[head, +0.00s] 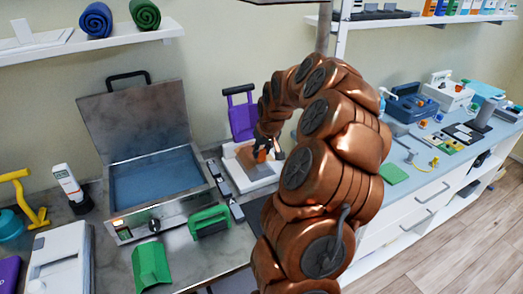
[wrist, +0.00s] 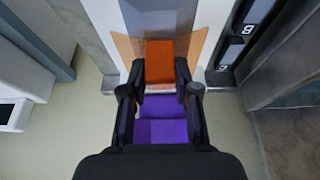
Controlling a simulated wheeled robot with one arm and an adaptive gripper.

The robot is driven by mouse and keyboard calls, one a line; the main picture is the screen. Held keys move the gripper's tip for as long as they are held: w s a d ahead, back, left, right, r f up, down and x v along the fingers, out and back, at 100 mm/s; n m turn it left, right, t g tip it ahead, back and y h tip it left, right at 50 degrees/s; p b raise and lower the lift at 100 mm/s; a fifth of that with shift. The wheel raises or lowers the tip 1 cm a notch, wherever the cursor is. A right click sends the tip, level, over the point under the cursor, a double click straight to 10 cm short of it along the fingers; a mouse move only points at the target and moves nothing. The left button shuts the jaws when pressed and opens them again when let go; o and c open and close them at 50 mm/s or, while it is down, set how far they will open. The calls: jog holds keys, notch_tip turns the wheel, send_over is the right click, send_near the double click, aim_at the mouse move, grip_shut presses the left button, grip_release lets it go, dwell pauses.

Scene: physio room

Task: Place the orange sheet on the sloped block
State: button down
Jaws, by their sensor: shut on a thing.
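My gripper (wrist: 159,68) has its two fingertips on either side of the orange sheet (wrist: 160,60), which shows between them in the wrist view. In the head view the orange sheet (head: 261,155) is a small patch at my gripper (head: 266,148), partly hidden by it. Tan panels (wrist: 126,48) show on both sides of the sheet, over a white base (head: 262,184). Whether the sheet touches them is unclear.
A steel bath with raised lid (head: 160,185) stands left of my gripper. A green handled thing (head: 209,221) lies before it. A purple board (head: 242,118) stands behind my gripper. My arm hides the counter's middle. The right counter holds several devices.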

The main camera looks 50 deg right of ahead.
jog(key=shift+f, duration=0.55)
jog(key=shift+f+b, duration=0.35)
jog(key=c, duration=0.9)
grip_release()
jog(key=shift+o, duration=0.2)
